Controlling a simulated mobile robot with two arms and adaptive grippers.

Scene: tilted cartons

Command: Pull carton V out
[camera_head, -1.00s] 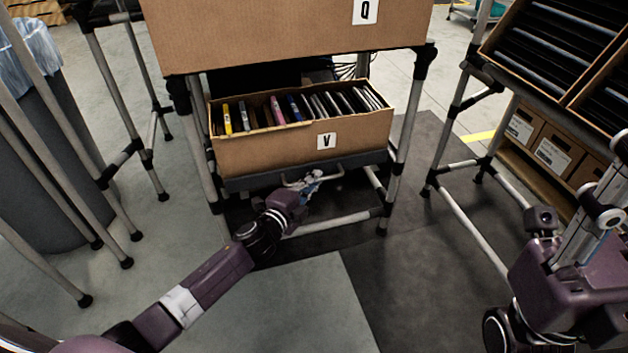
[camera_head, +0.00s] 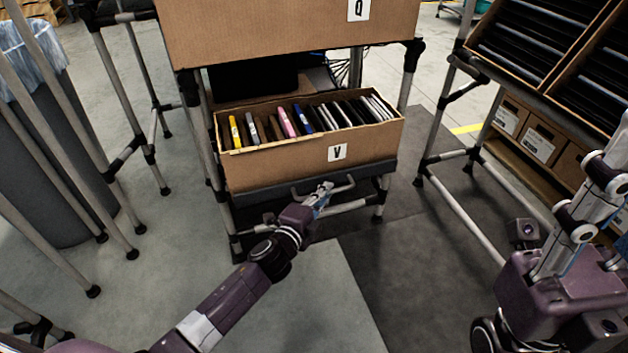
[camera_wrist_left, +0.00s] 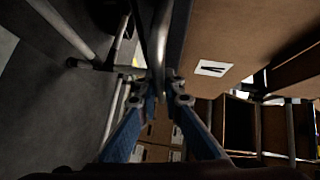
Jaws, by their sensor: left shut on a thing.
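Carton V (camera_head: 290,170) is an open brown box with a white V label (camera_head: 337,152). It holds a row of upright items, several of them dark, with yellow, pink and blue ones among them. It sits on a dark tray with a pale bar handle (camera_head: 343,186) at its front. My left gripper (camera_head: 323,193) is shut on the handle, below the carton's front face. In the left wrist view the fingers (camera_wrist_left: 160,92) close around the handle bar (camera_wrist_left: 162,40), and carton V (camera_wrist_left: 235,45) is beside it. My right gripper's fingertips are not clearly seen; its arm is at the right edge.
A large carton Q (camera_head: 280,30) stands on the rack above. Grey rack legs (camera_head: 408,75) flank carton V. A bin (camera_head: 40,150) stands at left, and a rack with dark-slotted trays (camera_head: 540,50) at right. The floor in front is clear.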

